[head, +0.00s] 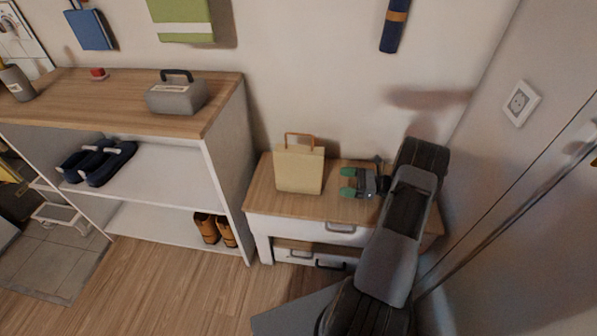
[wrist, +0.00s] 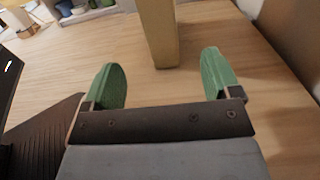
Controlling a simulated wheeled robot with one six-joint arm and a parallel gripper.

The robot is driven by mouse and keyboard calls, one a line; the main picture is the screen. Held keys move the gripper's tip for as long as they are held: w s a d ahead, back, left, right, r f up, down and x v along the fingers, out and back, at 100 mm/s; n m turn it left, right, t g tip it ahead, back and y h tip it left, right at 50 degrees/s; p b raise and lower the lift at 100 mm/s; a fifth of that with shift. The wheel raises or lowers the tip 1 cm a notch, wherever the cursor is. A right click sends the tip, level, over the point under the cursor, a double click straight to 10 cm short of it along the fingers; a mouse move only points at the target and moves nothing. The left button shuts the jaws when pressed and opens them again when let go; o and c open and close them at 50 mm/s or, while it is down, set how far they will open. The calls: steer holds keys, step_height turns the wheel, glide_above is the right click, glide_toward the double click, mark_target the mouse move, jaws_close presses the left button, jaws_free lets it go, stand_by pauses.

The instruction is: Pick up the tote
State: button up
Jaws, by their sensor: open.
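The tote (head: 299,170) is a pale yellow-beige bag with a brown handle arched over its top. It stands upright on the wooden top of a small white drawer unit (head: 258,192). My gripper (head: 347,182) is to the right of the tote, low over the same top, with its green fingertips pointing left at it. In the wrist view my gripper (wrist: 165,85) is open and empty. The tote's narrow side (wrist: 159,35) shows ahead between the two fingers, apart from them. The tote's handle is out of the wrist view.
A white shelf unit (head: 222,160) with a wooden top stands close on the left, higher than the drawer unit. It holds a grey box (head: 177,96), dark blue shoes (head: 97,161) and brown boots (head: 213,229). A wall rises directly behind; another wall with a socket (head: 520,102) is at right.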

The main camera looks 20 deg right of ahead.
mark_target(312, 177)
steer(key=b+x, duration=0.2)
steer(key=x, duration=1)
steer(key=shift+c, duration=0.5)
steer(key=shift+d, duration=0.1)
steer(key=c, duration=1.1)
